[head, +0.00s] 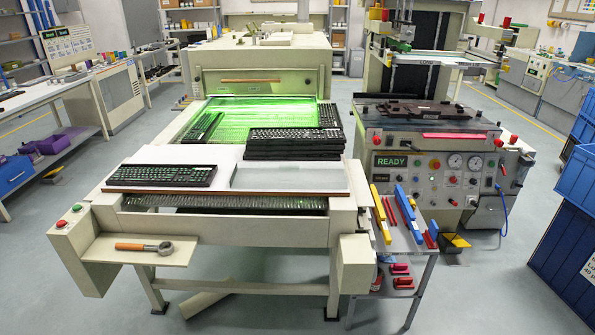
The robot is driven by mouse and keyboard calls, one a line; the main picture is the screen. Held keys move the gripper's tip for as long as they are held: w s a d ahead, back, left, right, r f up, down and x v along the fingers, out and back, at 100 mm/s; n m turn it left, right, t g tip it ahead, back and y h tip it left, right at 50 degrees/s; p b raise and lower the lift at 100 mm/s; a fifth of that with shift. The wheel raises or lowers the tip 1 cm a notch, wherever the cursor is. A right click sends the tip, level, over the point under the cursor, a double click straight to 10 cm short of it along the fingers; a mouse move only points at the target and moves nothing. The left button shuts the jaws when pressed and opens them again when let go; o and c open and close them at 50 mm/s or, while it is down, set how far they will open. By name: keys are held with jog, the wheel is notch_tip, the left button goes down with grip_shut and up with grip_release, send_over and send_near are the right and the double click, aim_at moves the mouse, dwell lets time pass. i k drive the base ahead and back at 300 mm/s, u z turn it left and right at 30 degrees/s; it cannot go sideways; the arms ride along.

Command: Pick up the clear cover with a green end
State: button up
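I cannot pick out a clear cover with a green end for certain. A pale, see-through-looking flat piece (288,178) lies at the front right of the white table, but no green end shows on it. A green block (400,46) sits on the upper left of the printing machine at the right, near a pale horizontal bar (440,60). I cannot tell whether these form one cover. My gripper is not in view.
A black keyboard (163,175) lies at the table's front left; stacked keyboards (293,145) stand behind the pale piece. A hammer-like tool (145,247) rests on the front shelf. A small side table (410,240) holds coloured bars. Blue crates (565,255) stand at right.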

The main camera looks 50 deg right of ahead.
aim_at(244, 175)
jog(key=u, duration=0.1)
jog(key=i, duration=0.95)
jog(key=z, duration=0.15)
jog(key=k, duration=0.95)
jog(key=u, duration=0.15)
jog(key=i, duration=0.75)
